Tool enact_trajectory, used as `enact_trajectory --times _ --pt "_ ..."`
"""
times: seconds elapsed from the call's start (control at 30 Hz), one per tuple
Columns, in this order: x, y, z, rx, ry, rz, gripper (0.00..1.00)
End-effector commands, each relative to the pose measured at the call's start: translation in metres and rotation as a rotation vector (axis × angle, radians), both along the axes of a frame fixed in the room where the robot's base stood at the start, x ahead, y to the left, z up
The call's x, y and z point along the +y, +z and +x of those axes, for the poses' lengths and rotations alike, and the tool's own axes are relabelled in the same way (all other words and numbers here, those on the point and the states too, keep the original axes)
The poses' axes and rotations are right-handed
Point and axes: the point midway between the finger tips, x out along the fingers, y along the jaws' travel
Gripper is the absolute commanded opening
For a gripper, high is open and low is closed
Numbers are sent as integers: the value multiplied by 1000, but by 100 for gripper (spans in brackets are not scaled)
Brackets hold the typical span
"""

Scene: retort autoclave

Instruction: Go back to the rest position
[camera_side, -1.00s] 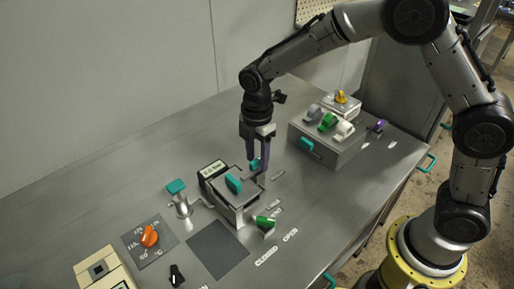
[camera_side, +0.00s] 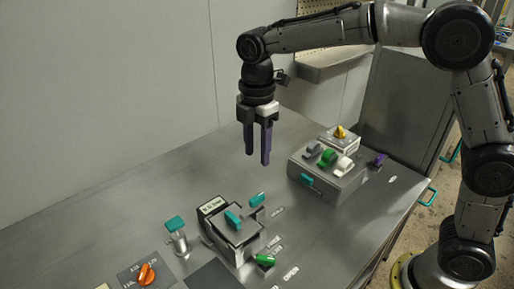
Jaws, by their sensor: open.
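My gripper (camera_side: 257,157) hangs pointing down, well above the steel table, with nothing between its two purple-grey fingers. The fingers are a little apart. It is above and behind a small grey box device (camera_side: 238,232) with a teal handle (camera_side: 233,220) on top, and it touches nothing. A second teal handle (camera_side: 257,199) and a green handle (camera_side: 265,260) stick out at that device's right side.
A grey control box (camera_side: 325,180) with green, white, grey and yellow knobs stands at the right. A teal-topped valve (camera_side: 176,232) and an orange dial (camera_side: 146,273) are at the front left. The steel table (camera_side: 120,205) is bare at the left.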

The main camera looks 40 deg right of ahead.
Motion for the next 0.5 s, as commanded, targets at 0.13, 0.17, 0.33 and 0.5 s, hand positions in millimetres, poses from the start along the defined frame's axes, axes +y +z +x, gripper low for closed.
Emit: enact_trajectory --times 0.13,0.17,0.33,0.5 --pt "0 0 0 0 0 0 49" --pt "0 0 0 0 0 0 49" --pt "-7 11 1 -25 -16 7 49" --pt "-35 60 -21 -122 -67 32 49"
